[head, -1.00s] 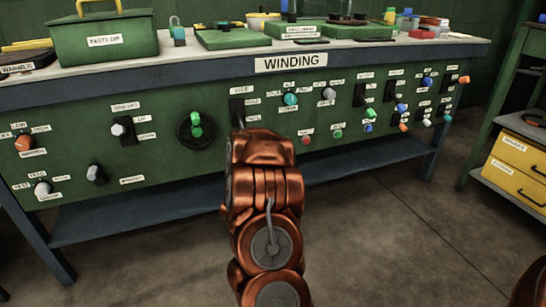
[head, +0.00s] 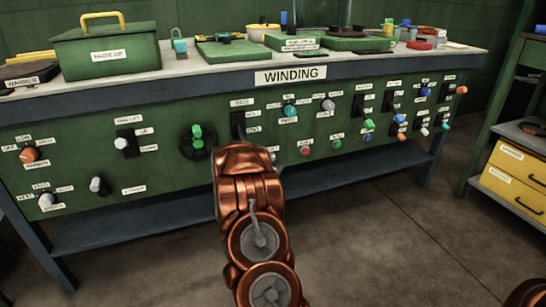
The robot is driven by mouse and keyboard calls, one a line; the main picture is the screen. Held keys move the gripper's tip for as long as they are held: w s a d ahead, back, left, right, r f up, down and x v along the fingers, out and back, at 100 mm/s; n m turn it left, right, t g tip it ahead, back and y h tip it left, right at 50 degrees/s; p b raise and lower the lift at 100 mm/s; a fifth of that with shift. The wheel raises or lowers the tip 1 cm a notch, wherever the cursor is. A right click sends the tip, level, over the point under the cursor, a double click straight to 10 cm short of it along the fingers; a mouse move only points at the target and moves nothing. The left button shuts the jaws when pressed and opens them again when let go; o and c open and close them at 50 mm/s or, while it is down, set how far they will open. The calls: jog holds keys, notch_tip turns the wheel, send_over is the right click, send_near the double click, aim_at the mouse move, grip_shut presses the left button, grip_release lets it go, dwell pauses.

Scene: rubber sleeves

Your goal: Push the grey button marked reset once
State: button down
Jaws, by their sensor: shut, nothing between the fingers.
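A small grey button (head: 273,157) shows on the green front panel, just right of my arm's copper end and left of a red button (head: 305,150). It is partly covered by my arm, and the lettering of its label is too small to read. My arm reaches up from the bottom middle to the panel. Its copper links hide my gripper, so I cannot see the fingers or whether they touch anything.
The panel of the winding bench (head: 290,75) carries many knobs and switches. A green button (head: 336,143) is right of the red one, and a green-knobbed dial (head: 197,141) is left of my arm. A yellow drawer unit (head: 520,175) stands at right.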

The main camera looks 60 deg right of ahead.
aim_at(271, 158)
jog(key=shift+w+d, duration=0.4)
jog(key=shift+w, duration=0.2)
jog(key=shift+w+d, duration=0.35)
jog(key=shift+w, duration=0.25)
jog(key=shift+w+b, duration=0.1)
jog(key=shift+b, duration=0.25)
dwell(0.4)
jog(key=shift+w+d, duration=0.25)
jog(key=shift+w, duration=0.1)
jog(key=shift+w+d+b, duration=0.2)
jog(key=shift+w+b, duration=0.05)
jog(key=shift+b, duration=0.1)
dwell(0.8)
jog(key=shift+s, duration=0.1)
jog(key=shift+s+a+b, duration=0.45)
jog(key=shift+s+b, duration=0.05)
jog(key=shift+b, duration=0.1)
jog(key=shift+s, duration=0.15)
